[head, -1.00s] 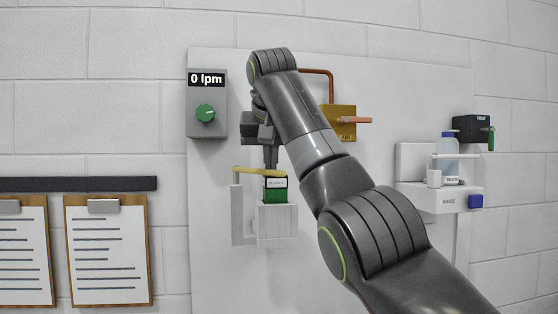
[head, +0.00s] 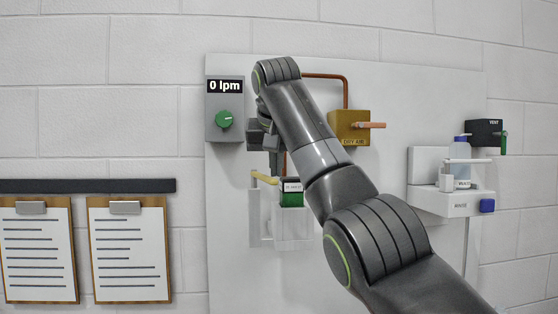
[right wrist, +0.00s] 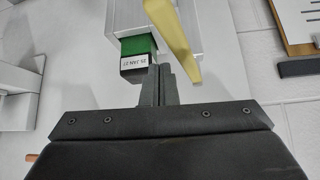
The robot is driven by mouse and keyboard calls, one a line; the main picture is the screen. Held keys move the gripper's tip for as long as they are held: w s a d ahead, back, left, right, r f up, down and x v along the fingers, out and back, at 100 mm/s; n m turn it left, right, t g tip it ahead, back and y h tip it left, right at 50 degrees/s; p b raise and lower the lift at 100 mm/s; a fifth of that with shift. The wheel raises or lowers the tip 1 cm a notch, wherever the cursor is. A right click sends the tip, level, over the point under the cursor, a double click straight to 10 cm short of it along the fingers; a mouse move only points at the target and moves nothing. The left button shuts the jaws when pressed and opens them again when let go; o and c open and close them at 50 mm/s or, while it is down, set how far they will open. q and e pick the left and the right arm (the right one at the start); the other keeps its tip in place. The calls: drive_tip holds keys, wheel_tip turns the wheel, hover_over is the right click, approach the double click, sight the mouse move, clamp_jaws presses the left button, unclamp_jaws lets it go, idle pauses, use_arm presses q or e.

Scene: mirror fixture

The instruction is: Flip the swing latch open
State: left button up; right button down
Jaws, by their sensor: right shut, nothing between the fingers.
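The swing latch is a yellow bar (head: 264,178) on top of a pale holder (head: 262,232) on the wall panel. It points outward, off to the left of a green block (head: 291,199) with a dated white label that sits in the holder. The right wrist view shows the bar (right wrist: 177,42) and the green block (right wrist: 138,46) on either side of my fingers. My right gripper (right wrist: 160,78) is shut and empty, its tips close beside the bar; I cannot tell whether they touch. In the head view the gripper (head: 275,165) is partly hidden by my arm. My left gripper is out of view.
A flow dial (head: 224,120) reading 0 lpm is above left. A brass dry air valve (head: 349,127) is above right. A white shelf with a bottle (head: 461,168) and a black vent box (head: 484,132) stand farther right. Clipboards (head: 130,255) hang at left.

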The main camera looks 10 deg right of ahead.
drive_tip(key=shift+w+d+f, duration=0.1)
drive_tip(key=shift+w+d, duration=0.05)
drive_tip(key=shift+w, duration=0.05)
drive_tip(key=p+v, duration=0.1)
drive_tip(key=v, duration=1.6)
drive_tip(key=shift+r, duration=0.2)
